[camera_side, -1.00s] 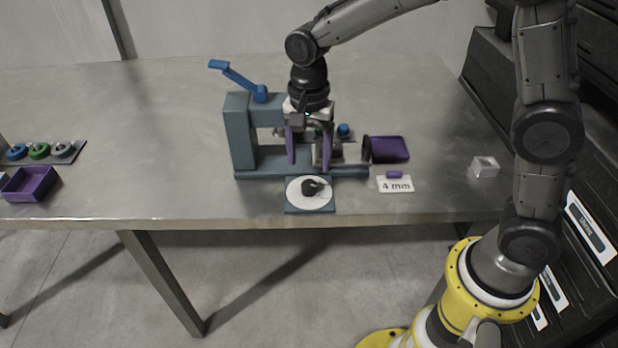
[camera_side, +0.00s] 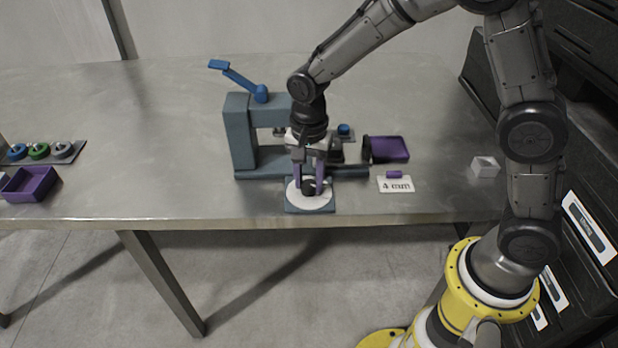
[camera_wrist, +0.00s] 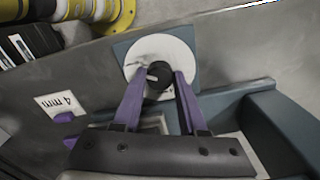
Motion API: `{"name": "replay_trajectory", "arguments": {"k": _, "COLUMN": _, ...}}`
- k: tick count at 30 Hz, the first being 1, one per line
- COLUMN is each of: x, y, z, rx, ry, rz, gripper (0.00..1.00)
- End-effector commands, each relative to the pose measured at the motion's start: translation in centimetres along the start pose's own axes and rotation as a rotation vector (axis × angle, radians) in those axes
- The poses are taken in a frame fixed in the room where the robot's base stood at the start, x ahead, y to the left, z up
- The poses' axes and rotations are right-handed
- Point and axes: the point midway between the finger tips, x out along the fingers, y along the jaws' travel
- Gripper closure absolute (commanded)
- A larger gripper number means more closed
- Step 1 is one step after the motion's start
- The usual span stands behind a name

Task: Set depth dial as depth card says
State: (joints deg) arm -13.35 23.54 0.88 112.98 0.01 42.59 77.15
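The depth dial is a white disc (camera_side: 318,205) on a blue-grey plate with a black knob (camera_wrist: 159,78) at its centre. The knob has a light pointer mark facing left in the wrist view. The dial's scale marks are too small to read. The depth card (camera_side: 396,186) lies to the right of the dial and reads "4 mm"; it also shows in the wrist view (camera_wrist: 60,102). My gripper (camera_side: 309,189) points down over the dial, its purple fingers apart on either side of the knob. Slim gaps seem to remain between fingers and knob.
The blue-grey press (camera_side: 238,135) with a blue lever (camera_side: 238,76) stands just behind the dial. A white block (camera_side: 485,166) lies farther right. The table's front edge is close.

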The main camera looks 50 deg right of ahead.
Motion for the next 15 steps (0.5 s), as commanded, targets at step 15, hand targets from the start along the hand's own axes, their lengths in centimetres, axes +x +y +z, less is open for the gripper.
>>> {"name": "replay_trajectory", "arguments": {"k": 15, "x": -0.05, "y": 0.03, "z": 0.00, "rx": -0.021, "ry": 0.000, "rz": 0.001, "gripper": 1.00}}
